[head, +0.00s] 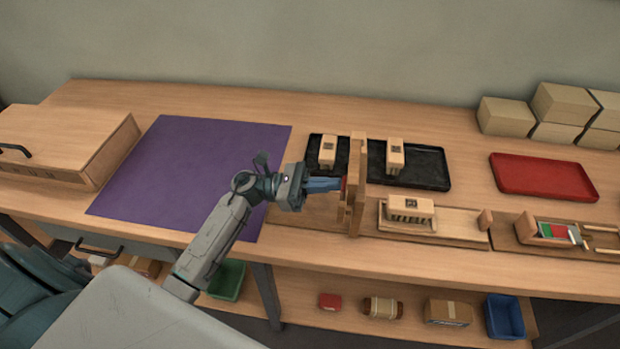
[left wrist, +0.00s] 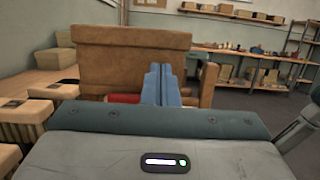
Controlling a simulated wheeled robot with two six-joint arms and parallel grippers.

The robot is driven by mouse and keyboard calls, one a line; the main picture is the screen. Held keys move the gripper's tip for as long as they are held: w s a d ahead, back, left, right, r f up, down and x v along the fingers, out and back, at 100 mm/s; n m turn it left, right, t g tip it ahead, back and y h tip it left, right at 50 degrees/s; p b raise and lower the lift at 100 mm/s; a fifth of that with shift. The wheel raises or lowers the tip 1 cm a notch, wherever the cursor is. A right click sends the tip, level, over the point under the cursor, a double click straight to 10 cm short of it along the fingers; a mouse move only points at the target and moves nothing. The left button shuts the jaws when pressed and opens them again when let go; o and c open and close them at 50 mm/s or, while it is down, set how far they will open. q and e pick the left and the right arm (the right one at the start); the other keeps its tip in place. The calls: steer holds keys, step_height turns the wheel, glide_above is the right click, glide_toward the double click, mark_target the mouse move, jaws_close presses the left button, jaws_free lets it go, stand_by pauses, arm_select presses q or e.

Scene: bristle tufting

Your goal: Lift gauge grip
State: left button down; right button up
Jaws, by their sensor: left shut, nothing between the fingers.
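The wooden gauge (head: 357,165) stands upright on the bench, at the end of a low wooden base. A red part, which looks like its grip, sits low on its near-left side and also shows in the left wrist view as a red grip (left wrist: 122,98). My left gripper (head: 340,184) points right, with its blue fingers closed together and empty. In the left wrist view its fingertips (left wrist: 162,80) are beside the red grip and in front of the gauge's wooden board (left wrist: 110,55). Whether they touch it I cannot tell. My right gripper is not in view.
A black tray (head: 432,168) behind the gauge holds two wooden blocks. Another block (head: 408,210) sits in a wooden fixture to the right. A red tray (head: 545,178) and stacked boxes (head: 560,103) stand farther right. The purple mat (head: 190,170) is clear.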

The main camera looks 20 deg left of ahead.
mark_target(353, 176)
arm_select(q)
steer(key=shift+p+x, duration=0.45)
steer(key=shift+x, duration=1)
